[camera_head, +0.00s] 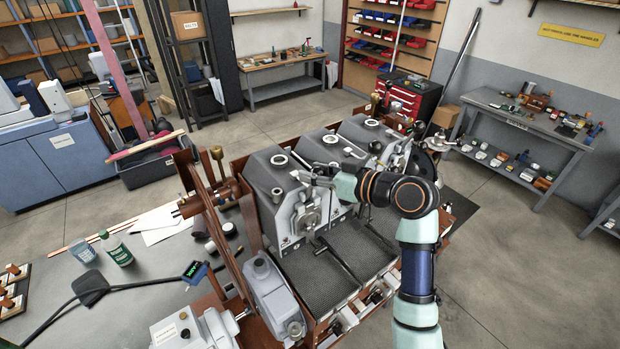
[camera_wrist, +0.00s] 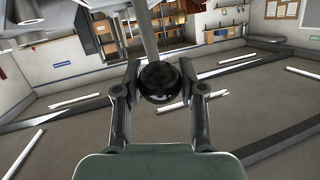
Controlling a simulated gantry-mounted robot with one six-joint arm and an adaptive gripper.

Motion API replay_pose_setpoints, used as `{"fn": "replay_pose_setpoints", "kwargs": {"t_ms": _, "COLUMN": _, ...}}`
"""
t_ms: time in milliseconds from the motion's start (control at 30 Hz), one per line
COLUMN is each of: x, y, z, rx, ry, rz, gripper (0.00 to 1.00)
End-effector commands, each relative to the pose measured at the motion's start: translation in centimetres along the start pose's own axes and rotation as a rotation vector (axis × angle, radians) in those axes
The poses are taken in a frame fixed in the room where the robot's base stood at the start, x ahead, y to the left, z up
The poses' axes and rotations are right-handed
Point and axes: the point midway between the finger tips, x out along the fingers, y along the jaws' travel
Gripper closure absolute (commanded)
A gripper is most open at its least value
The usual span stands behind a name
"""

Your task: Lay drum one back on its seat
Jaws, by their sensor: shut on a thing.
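The sample roaster stands in the middle of the head view, with several grey roaster housings side by side. The nearest housing (camera_head: 265,175) has a round grey front fitting (camera_head: 308,218). My gripper (camera_head: 312,178) is just above that fitting. In the wrist view, my gripper (camera_wrist: 160,82) is shut on a black ball knob (camera_wrist: 158,80) at the end of a grey rod (camera_wrist: 146,32). In the head view my fingers and arm hide the knob, and I cannot tell where the rod joins. I cannot clearly make out drum one or its seat.
A dark bar handle (camera_head: 338,262) lies across the mesh tray (camera_head: 318,292) in front of the housings. A grey motor housing (camera_head: 272,290) stands at the near left. A bench with bottles (camera_head: 117,250) is further left. Open floor lies to the right.

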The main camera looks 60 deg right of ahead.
Motion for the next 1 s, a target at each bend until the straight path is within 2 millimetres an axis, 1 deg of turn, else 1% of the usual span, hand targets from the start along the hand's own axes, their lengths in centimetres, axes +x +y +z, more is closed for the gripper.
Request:
{"fn": "replay_pose_setpoints", "kwargs": {"t_ms": 300, "x": 0.1, "y": 0.1, "z": 0.1, "rx": 0.002, "ry": -0.003, "rz": 0.003, "gripper": 1.0}}
{"fn": "replay_pose_setpoints", "kwargs": {"t_ms": 333, "x": 0.1, "y": 0.1, "z": 0.1, "rx": 0.002, "ry": -0.003, "rz": 0.003, "gripper": 0.57}}
{"fn": "replay_pose_setpoints", "kwargs": {"t_ms": 467, "x": 0.1, "y": 0.1, "z": 0.1, "rx": 0.002, "ry": -0.003, "rz": 0.003, "gripper": 0.36}}
{"fn": "replay_pose_setpoints", "kwargs": {"t_ms": 733, "x": 0.1, "y": 0.1, "z": 0.1, "rx": 0.002, "ry": -0.002, "rz": 0.002, "gripper": 0.35}}
{"fn": "replay_pose_setpoints", "kwargs": {"t_ms": 800, "x": -0.2, "y": 0.1, "z": 0.1, "rx": 0.001, "ry": -0.002, "rz": 0.002, "gripper": 0.35}}
{"fn": "replay_pose_setpoints", "kwargs": {"t_ms": 867, "x": -0.8, "y": 0.2, "z": 0.1, "rx": 0.002, "ry": -0.002, "rz": 0.003, "gripper": 0.35}}
{"fn": "replay_pose_setpoints", "kwargs": {"t_ms": 967, "x": -2.8, "y": 0.2, "z": 0.1, "rx": 0.0, "ry": -0.001, "rz": 0.005, "gripper": 0.35}}
{"fn": "replay_pose_setpoints", "kwargs": {"t_ms": 1000, "x": -3.8, "y": 0.2, "z": 0.0, "rx": 0.0, "ry": 0.0, "rz": 0.007, "gripper": 0.35}}
